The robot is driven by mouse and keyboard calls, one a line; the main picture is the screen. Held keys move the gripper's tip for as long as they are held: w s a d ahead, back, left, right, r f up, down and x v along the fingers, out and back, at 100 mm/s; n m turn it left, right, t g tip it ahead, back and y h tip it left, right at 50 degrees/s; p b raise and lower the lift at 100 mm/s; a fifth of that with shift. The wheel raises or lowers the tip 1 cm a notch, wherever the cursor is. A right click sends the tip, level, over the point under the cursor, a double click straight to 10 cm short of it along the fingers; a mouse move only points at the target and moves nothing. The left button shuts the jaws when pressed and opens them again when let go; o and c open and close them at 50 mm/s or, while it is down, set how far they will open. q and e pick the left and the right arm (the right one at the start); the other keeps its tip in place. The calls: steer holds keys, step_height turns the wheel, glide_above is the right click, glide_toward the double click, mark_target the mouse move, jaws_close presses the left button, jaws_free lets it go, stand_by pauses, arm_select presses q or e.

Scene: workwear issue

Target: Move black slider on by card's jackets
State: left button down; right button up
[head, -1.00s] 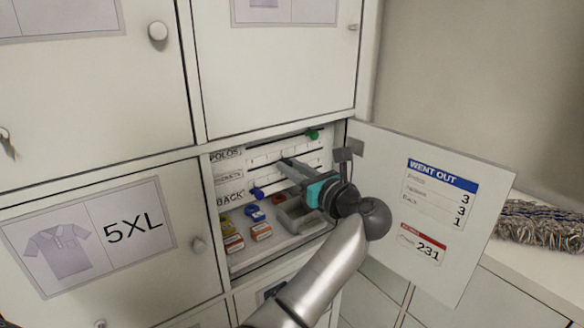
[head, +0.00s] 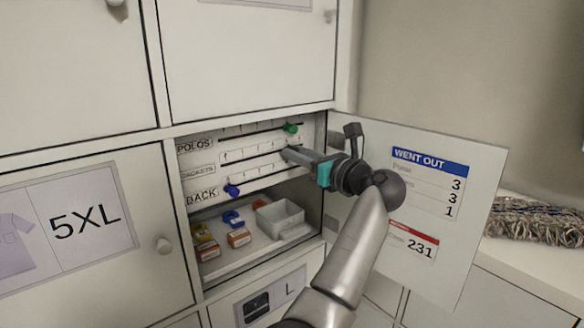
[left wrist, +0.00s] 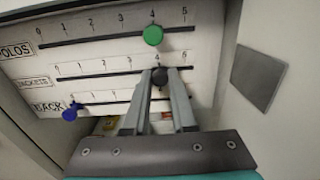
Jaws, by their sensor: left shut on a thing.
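The black slider (left wrist: 159,76) is on the middle track, labelled jackets (left wrist: 32,83), in the left wrist view, at about the 4 mark. My left gripper (head: 290,154) is shut on it; its fingers (left wrist: 160,80) flank the knob. In the head view the fingers hide most of the knob. The card (head: 428,200) on the open door is headed "WENT OUT" and reads 3, 3 and 1 from top to bottom; the middle row's name is partly hidden by my arm. My right gripper is not in view.
A green slider (left wrist: 153,36) is near 4 on the polos track above. A blue slider (left wrist: 70,113) is at the left end of the back track below. Small boxes (head: 238,238) and a grey tray (head: 280,217) lie on the shelf below. The open door (head: 470,250) stands to the right.

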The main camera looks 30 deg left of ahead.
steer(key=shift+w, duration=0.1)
arm_select(q)
steer(key=c, duration=0.7)
jaws_free()
steer(key=shift+d, duration=0.1)
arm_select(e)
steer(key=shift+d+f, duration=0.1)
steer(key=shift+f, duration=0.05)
